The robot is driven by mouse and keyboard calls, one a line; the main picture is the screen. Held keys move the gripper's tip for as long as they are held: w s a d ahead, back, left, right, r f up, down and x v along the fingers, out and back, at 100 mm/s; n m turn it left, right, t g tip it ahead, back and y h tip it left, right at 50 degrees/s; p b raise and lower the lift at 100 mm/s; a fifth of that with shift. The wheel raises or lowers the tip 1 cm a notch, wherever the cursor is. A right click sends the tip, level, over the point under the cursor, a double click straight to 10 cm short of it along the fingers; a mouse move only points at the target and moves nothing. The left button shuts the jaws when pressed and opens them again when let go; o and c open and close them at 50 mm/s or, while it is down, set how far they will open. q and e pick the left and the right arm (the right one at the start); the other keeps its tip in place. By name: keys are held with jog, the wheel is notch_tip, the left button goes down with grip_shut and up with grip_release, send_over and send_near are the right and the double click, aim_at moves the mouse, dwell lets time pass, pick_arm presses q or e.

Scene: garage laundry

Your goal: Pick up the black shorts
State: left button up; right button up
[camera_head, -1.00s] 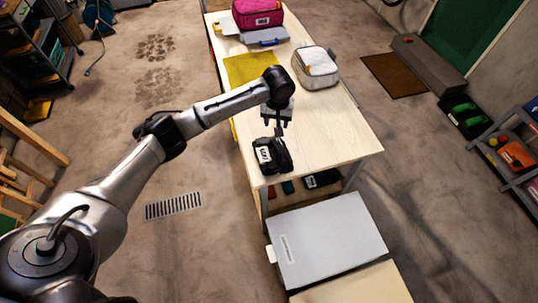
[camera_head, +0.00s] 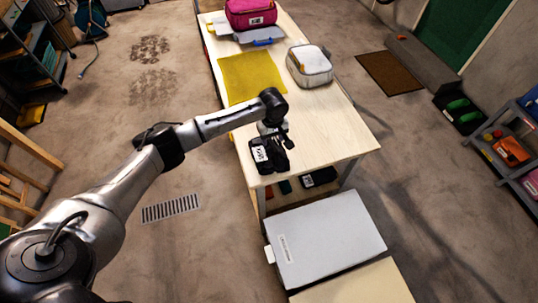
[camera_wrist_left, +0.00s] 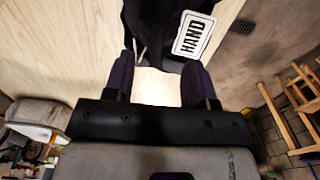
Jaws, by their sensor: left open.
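The black shorts (camera_head: 278,158) lie bunched near the front left corner of the pale wooden table, with a white tag on their left side. In the left wrist view the dark cloth (camera_wrist_left: 155,28) is at the top, with a white tag reading "HAND". My left gripper (camera_head: 281,138) is right at the far side of the shorts, low over the table. Its two fingers (camera_wrist_left: 160,72) are spread, with pale surface between them and the shorts just beyond the tips. I cannot tell whether the fingers touch the cloth. My right gripper is not in view.
On the table (camera_head: 335,135) are a yellow cloth (camera_head: 252,77), a grey-white pouch (camera_head: 309,66) and a pink bag (camera_head: 251,13) at the back. The table's right front is clear. A grey flat-topped unit (camera_head: 328,240) stands at the near end.

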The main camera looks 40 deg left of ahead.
aim_at(273, 145)
pick_arm(q)
jog(key=shift+w+f+b, duration=0.1)
jog(key=shift+f+b, duration=0.2)
jog(key=shift+f, duration=2.5)
jog(key=shift+d, duration=0.1)
jog(key=shift+c, duration=0.2)
grip_shut()
